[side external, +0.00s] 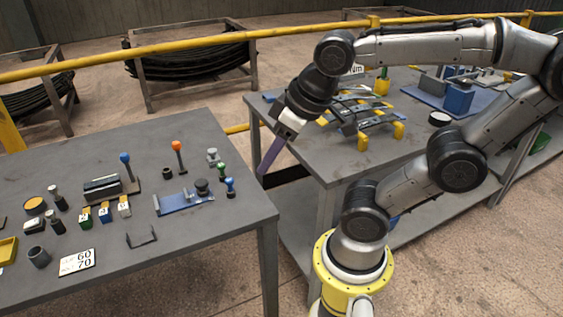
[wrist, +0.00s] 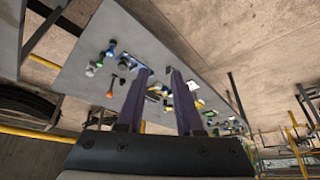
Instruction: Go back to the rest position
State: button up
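My gripper (side external: 266,165) hangs from the bent arm over the gap between the two tables, with its purple fingers slanting down. In the wrist view, the two fingers of my gripper (wrist: 159,74) stand apart with nothing between them. The gripper touches no object that I can see. My arm reaches in from the right, above its yellow base.
The left table (side external: 190,260) holds small tools, including an orange-topped stick (side external: 177,147), a blue plate (side external: 185,202) and a number card (side external: 77,262). The right table (side external: 310,165) carries leaf springs (side external: 360,110) with yellow ends. A yellow rail (side external: 200,37) runs behind.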

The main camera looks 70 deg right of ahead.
jog(key=shift+s+d+f, duration=0.1)
jog(key=shift+s+f, duration=0.55)
jog(key=shift+s, duration=0.3)
dwell(0.6)
